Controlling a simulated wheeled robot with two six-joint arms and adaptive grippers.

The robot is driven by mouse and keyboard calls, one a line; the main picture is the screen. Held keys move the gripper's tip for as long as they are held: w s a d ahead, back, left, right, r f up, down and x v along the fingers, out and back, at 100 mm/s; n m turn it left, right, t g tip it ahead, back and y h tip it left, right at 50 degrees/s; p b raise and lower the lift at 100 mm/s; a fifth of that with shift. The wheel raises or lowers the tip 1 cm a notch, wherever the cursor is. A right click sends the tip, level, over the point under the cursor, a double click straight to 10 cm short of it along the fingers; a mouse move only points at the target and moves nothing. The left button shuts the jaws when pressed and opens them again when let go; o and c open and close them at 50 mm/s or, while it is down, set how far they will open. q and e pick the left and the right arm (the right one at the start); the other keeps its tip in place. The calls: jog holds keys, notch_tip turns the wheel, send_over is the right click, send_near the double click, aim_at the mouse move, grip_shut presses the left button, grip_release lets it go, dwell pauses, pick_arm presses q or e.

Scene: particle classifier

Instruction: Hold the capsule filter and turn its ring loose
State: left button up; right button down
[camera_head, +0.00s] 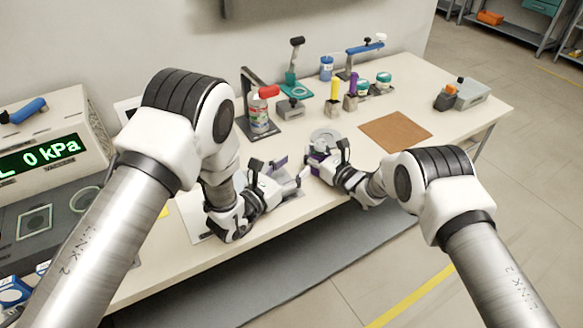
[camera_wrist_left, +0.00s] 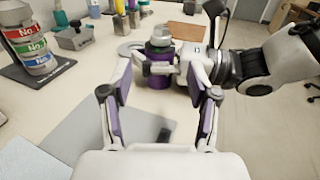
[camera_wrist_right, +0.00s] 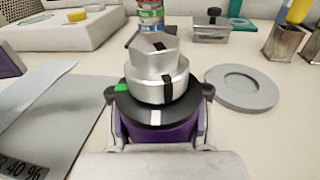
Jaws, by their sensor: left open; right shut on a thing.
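The capsule filter (camera_wrist_right: 157,82) stands upright in the right wrist view, with a silver faceted top and a black ring (camera_wrist_right: 155,110) below. The ring bears a white mark and a green tab. My right gripper (camera_wrist_right: 160,134) is shut on the capsule filter beneath the ring; its purple pads hide the lower part. The filter also shows ahead in the left wrist view (camera_wrist_left: 160,46). My left gripper (camera_wrist_left: 162,88) is open and empty, its purple-padded fingers spread and pointing at the filter from the left. In the head view, both grippers meet near the table's front edge.
A grey recessed disc (camera_wrist_right: 242,88) lies beside the filter. A grey plate (camera_wrist_left: 125,130) lies under my left gripper. A stand with stacked labelled jars (camera_head: 259,112), a grey block (camera_head: 290,108) and a brown mat (camera_head: 396,131) stand farther back. Bare tabletop lies around the disc.

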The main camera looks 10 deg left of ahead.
pick_arm(q)
jog(key=shift+s, duration=0.1)
jog(key=w+d+r+m+g+h, duration=0.3)
jog(key=m+h, duration=0.2)
jog(key=m, duration=0.5)
jog(key=n+g+y, duration=0.2)
jog(key=n+g, duration=0.9)
jog(key=n, duration=2.4)
send_near(319, 141)
jog(key=x, duration=1)
jog(key=shift+f, duration=0.2)
grip_shut()
